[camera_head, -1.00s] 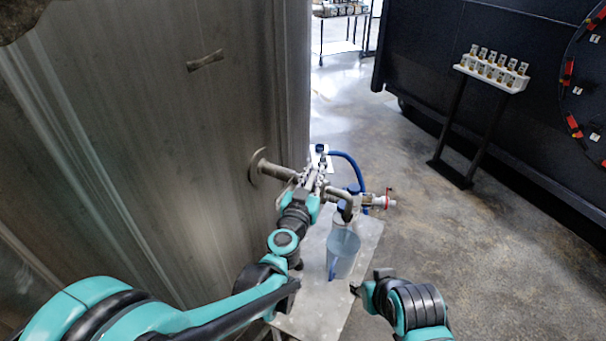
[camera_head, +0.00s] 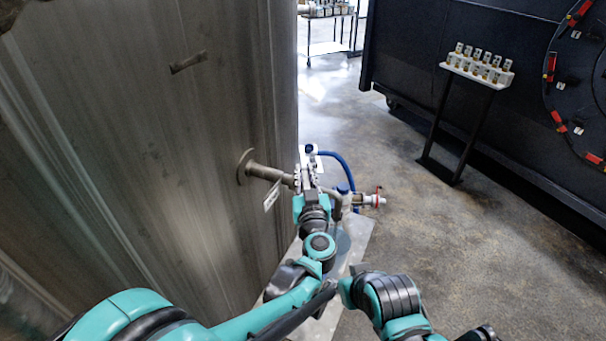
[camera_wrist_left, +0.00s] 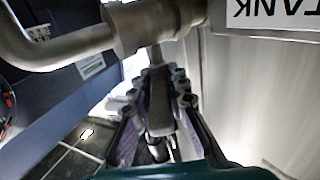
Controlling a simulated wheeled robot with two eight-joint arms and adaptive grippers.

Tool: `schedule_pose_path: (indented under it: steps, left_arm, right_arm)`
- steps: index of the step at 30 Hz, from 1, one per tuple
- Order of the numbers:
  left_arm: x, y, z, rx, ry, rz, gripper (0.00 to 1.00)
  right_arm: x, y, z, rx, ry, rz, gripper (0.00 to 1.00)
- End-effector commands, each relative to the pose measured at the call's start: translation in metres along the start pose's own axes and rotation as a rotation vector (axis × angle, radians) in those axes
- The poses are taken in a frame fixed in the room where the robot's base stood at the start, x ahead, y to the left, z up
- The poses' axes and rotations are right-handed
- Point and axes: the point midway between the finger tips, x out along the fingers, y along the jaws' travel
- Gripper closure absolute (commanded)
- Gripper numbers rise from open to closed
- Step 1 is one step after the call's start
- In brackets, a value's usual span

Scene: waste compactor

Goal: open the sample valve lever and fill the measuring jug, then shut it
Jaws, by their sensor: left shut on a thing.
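My left gripper (camera_head: 307,182) is at the sample valve on the pipe (camera_head: 268,173) that comes out of the grey tank wall. In the left wrist view its two fingers (camera_wrist_left: 157,105) are shut on the grey valve lever (camera_wrist_left: 156,58), just below the metal pipe body (camera_wrist_left: 140,28). The clear bluish measuring jug (camera_head: 343,244) stands under the bent spout (camera_head: 337,200) on the metal stand. My left forearm hides most of the jug, and I cannot tell its fill level. Parts of my right arm show at the lower right, but its gripper cannot be made out.
A white tag (camera_head: 271,195) hangs at the pipe. A blue hose (camera_head: 345,166) and a small tap with a red handle (camera_head: 373,199) are beyond the spout. The metal stand (camera_head: 358,235) is narrow. A sample rack (camera_head: 478,68) stands far right on open floor.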

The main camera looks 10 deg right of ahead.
Motion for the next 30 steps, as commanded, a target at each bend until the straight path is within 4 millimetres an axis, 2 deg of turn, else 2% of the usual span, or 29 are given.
schedule_pose_path:
  steps: [9,10,12,23,26,30]
  left_arm:
    - [0.0,-0.001,0.0,-0.001,-0.001,-0.002,1.0]
    - [0.0,-0.001,0.0,-0.001,-0.001,-0.002,0.8]
    - [0.0,-0.001,0.0,-0.001,0.0,-0.002,0.64]
    - [0.0,0.0,-0.004,0.0,0.0,-0.001,0.64]
    - [0.0,0.0,-0.017,0.0,0.0,-0.001,0.64]
    - [0.0,-0.001,-0.044,0.0,0.0,-0.001,0.64]
  right_arm:
    - [0.0,0.0,0.0,0.0,0.0,0.0,0.64]
    - [0.0,0.0,0.0,0.0,0.0,0.0,0.64]
    - [0.0,0.0,0.0,0.0,0.0,0.0,0.64]
    - [0.0,0.0,0.0,0.0,0.0,0.0,0.64]
    - [0.0,0.0,0.0,0.0,0.0,0.0,0.64]
    - [0.0,0.0,0.0,0.0,0.0,0.0,0.64]
